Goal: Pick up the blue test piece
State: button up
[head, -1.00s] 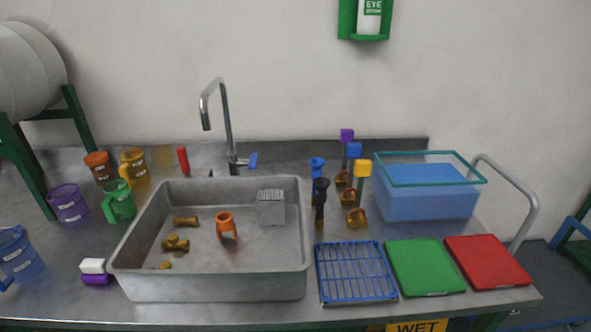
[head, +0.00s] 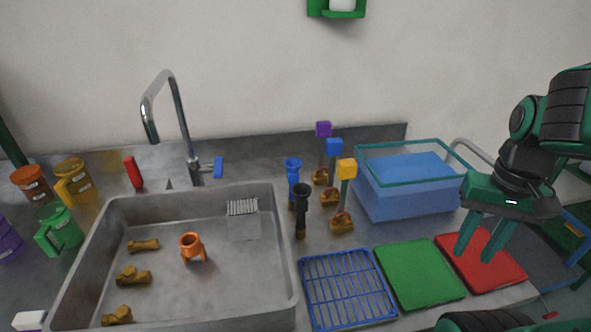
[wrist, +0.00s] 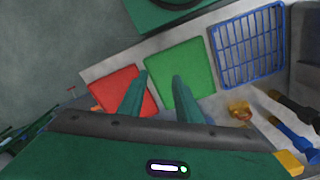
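A blue cube-headed piece (head: 334,148) stands upright on a grey stalk at the back of the counter, between a purple-headed one (head: 323,130) and a yellow-headed one (head: 346,170). Brass parts sit at their feet. A separate blue flared piece (head: 293,168) stands just left of them, behind a black flared one (head: 301,200). I cannot tell for sure which blue thing is the test piece. My gripper (head: 474,257) is open and empty at the right, above the red board (head: 502,265), apart from these pieces. Its two green fingers (wrist: 160,77) show spread in the wrist view.
A clear tank of blue liquid (head: 405,190) stands between the pieces and my arm. A blue rack (head: 345,290) and a green board (head: 420,273) lie in front. A steel sink (head: 170,215) with brass fittings and an orange part is at the left, with a tall faucet (head: 180,120) behind.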

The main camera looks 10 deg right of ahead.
jog(key=shift+w+d, duration=0.2)
jog(key=o, duration=0.3)
jog(key=shift+s, duration=0.1)
jog(key=m+y, duration=1.2)
jog(key=y, duration=0.1)
send_near(334, 147)
notch_tip(334, 147, down, 5)
jog(key=w+a, duration=0.1)
jog(key=a, duration=0.1)
jog(key=x, duration=0.7)
jog(key=r+x, duration=0.1)
jog(key=x, duration=0.3)
jog(key=shift+w+a, duration=0.2)
jog(key=shift+w, duration=0.1)
